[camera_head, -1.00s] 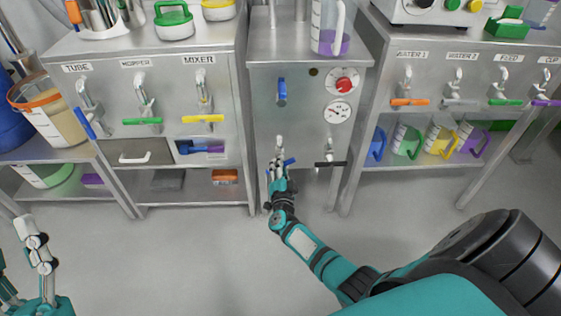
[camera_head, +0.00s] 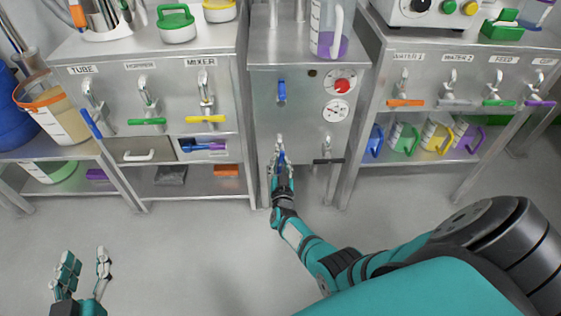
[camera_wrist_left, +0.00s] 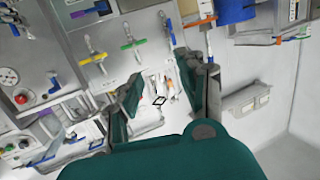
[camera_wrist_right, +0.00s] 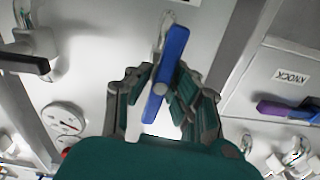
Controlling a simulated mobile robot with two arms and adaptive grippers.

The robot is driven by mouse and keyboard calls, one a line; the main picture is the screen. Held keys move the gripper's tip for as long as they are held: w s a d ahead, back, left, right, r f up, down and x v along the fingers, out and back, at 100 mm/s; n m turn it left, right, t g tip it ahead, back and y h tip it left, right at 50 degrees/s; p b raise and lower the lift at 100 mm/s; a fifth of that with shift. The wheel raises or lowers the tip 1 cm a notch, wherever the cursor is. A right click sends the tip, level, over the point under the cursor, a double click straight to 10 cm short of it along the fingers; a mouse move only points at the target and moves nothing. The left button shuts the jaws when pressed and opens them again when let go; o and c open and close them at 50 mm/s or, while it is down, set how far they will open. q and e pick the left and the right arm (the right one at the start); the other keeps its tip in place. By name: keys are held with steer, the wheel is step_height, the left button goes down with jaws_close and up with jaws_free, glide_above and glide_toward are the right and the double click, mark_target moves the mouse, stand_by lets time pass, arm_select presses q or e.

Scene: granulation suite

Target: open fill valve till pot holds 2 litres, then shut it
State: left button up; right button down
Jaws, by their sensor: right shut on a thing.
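A blue-handled valve (camera_head: 281,157) is low on the left of the middle steel cabinet (camera_head: 305,125). My right gripper (camera_head: 283,172) is shut on the blue handle, which also shows between its fingers in the right wrist view (camera_wrist_right: 167,62). The handle lies nearly in line with its pipe. A pressure-style dial (camera_head: 336,111) is on the cabinet front, too small to read. I cannot identify the pot or its level. My left gripper (camera_head: 83,270) is open and empty above the floor at lower left.
A black-handled valve (camera_head: 327,161) sits right of the blue one. A red knob (camera_head: 342,81) and another blue handle (camera_head: 281,91) are higher on the cabinet. A clear jug with purple base (camera_head: 327,45) stands on top. The floor in front is open.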

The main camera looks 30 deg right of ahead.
steer(key=shift+a+n, duration=0.1)
steer(key=shift+n, duration=0.6)
steer(key=c, duration=1.2)
jaws_free()
steer(key=v, duration=1.2)
